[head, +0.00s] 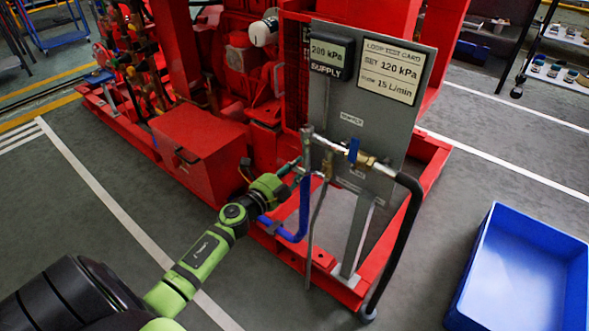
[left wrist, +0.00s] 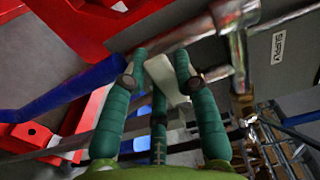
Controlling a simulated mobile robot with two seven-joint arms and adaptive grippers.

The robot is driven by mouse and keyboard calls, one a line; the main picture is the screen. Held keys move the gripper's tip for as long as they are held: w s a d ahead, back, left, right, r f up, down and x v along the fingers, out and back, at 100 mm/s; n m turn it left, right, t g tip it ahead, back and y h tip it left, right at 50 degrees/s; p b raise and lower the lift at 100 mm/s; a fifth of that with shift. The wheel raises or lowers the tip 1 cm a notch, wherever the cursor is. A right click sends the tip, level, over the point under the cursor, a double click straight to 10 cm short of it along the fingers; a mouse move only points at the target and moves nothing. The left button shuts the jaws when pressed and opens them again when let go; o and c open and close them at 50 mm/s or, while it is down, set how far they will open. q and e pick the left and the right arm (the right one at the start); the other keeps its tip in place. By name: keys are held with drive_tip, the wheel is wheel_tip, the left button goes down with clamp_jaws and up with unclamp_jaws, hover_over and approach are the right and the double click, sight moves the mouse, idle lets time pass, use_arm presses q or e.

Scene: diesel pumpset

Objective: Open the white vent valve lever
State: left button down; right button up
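The white lever (left wrist: 165,80) shows in the left wrist view as a pale flat piece between the teal fingers of my left gripper (left wrist: 160,62). Its far end lies beside a metal pipe fitting (left wrist: 237,55). The fingers reach along both sides of the lever, and a third finger lies behind or below it. I cannot tell whether they press on it. In the head view my left gripper (head: 296,172) is at the pipework in front of the grey panel, and the lever is too small to make out clearly. My right gripper is in neither view.
A grey panel (head: 351,118) carries a gauge (head: 330,50) and a test card (head: 391,70). A blue-handled brass valve (head: 353,152), black hose (head: 405,235) and blue pipe (head: 303,212) are close by. A blue bin (head: 470,262) stands on the floor at right.

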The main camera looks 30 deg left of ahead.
use_arm(q)
drive_tip(key=shift+f, duration=0.1)
drive_tip(key=shift+f+n, duration=0.3)
drive_tip(key=shift+n, duration=0.4)
drive_tip(key=shift+d+f+n, duration=0.2)
drive_tip(key=shift+f+n, duration=0.2)
drive_tip(key=shift+n, duration=0.4)
drive_tip(key=shift+d+f+n+p, duration=0.25)
drive_tip(key=shift+f+n+p, duration=0.2)
drive_tip(key=shift+n, duration=0.45)
drive_tip(key=d+f+n+p, duration=0.3)
drive_tip(key=d+n, duration=0.3)
drive_tip(key=n, duration=0.7)
drive_tip(key=shift+s+d+f+p, duration=0.2)
drive_tip(key=shift+s+p, duration=0.05)
drive_tip(key=shift+p, duration=0.4)
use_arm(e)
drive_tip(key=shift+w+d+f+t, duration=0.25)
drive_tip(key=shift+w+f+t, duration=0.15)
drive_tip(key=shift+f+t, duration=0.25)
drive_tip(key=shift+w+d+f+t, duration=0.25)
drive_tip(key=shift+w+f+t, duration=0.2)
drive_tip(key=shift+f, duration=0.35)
